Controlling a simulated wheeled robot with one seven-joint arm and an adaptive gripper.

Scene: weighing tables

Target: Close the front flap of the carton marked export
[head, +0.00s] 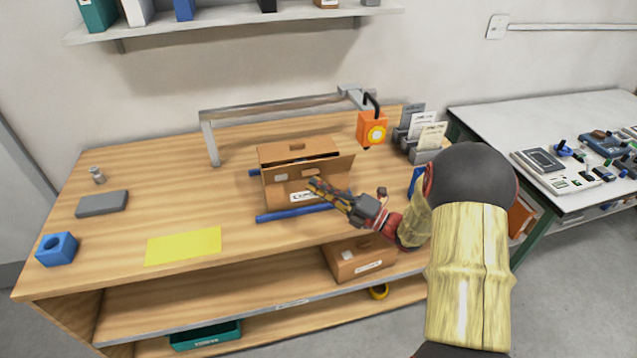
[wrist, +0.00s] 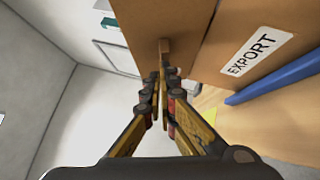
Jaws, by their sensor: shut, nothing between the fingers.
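The brown carton (head: 278,192) stands on the wooden table between two blue bars. Its white label reads EXPORT in the wrist view (wrist: 250,52); in the head view my fingers partly cover it. The front flap (head: 338,168) stands out from the top front edge, tilted outward, and the top looks partly open, with a dark gap. My gripper (head: 313,184) is shut and empty, in front of the carton near the flap. In the wrist view the fingertips (wrist: 164,78) are close to a brown cardboard edge; I cannot tell whether they touch.
A grey frame (head: 209,142) stands behind the carton. An orange device (head: 371,128) and card holders (head: 425,150) are at the back right. A second carton (head: 358,262) sits on the lower shelf. A yellow sheet (head: 183,246) lies left; the table around it is mostly clear.

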